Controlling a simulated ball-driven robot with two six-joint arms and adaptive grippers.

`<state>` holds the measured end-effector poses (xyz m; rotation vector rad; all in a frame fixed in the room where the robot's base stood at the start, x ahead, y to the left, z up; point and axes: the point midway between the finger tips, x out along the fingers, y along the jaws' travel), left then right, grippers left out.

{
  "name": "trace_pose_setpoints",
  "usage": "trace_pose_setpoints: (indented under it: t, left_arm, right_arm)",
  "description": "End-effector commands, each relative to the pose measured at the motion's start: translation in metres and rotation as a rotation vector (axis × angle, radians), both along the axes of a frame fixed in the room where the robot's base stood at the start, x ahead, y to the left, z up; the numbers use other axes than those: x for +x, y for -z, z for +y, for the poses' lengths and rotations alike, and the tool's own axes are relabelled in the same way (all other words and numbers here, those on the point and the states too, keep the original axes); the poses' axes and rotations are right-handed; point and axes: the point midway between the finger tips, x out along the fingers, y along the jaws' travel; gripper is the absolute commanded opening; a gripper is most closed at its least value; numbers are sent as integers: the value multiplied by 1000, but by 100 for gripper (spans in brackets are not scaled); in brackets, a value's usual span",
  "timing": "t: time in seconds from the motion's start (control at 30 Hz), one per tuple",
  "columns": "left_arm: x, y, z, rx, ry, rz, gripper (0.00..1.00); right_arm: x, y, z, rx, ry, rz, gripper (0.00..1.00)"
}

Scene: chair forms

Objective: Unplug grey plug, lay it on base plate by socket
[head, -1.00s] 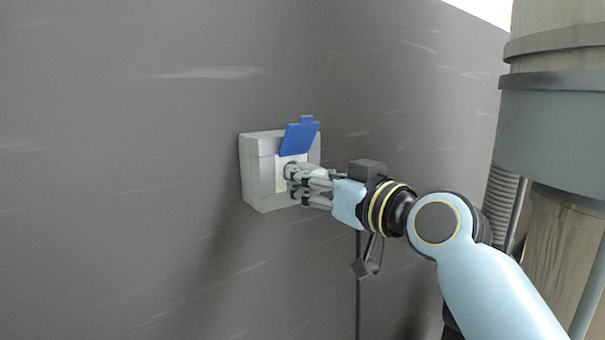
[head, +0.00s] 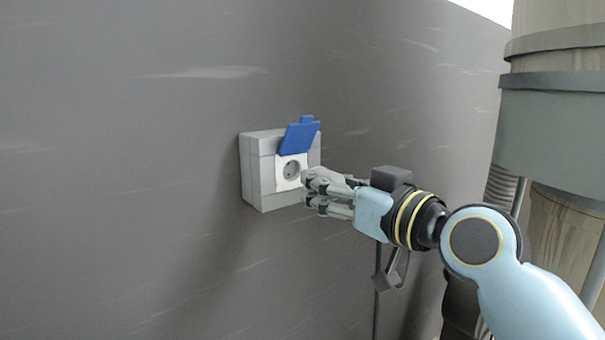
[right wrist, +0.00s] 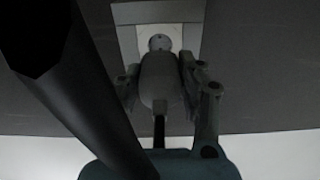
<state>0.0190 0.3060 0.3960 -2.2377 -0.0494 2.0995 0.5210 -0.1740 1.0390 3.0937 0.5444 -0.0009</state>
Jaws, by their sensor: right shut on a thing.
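The socket (head: 292,169) is a round face in a white panel on a light grey wall box (head: 258,178); its blue lid (head: 299,136) stands raised. My right gripper (head: 308,192) is just in front of the box, to the right of the socket. In the right wrist view, the grey plug (right wrist: 160,78) is between its fingers, with a dark cable (right wrist: 159,132) behind it. The round socket face (right wrist: 160,42) shows past the plug's tip. The plug is mostly hidden by the fingers in the head view. My left gripper is out of view.
A dark grey wall (head: 120,150) carries the box and is bare to its left and below. A thick column (head: 555,110) with bands stands at the right. A dark cable (head: 376,295) hangs below my right gripper.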

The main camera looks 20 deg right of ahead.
Motion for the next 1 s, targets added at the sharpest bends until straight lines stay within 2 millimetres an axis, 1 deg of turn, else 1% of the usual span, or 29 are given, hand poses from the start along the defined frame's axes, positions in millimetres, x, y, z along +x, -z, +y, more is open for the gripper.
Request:
trace_pose_setpoints:
  t: [0.27, 0.37, 0.8, 1.0]
  left_arm:
    - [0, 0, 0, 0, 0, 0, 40]
    - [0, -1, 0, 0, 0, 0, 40]
    - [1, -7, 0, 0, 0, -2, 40]
    - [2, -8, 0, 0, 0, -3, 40]
  right_arm:
    - [0, 0, 0, 0, 0, -1, 0]
    - [-3, 0, -1, 0, 0, 0, 0]
    - [-39, 0, -14, -1, 1, 1, 0]
    - [-47, -1, -17, 0, 0, -1, 0]
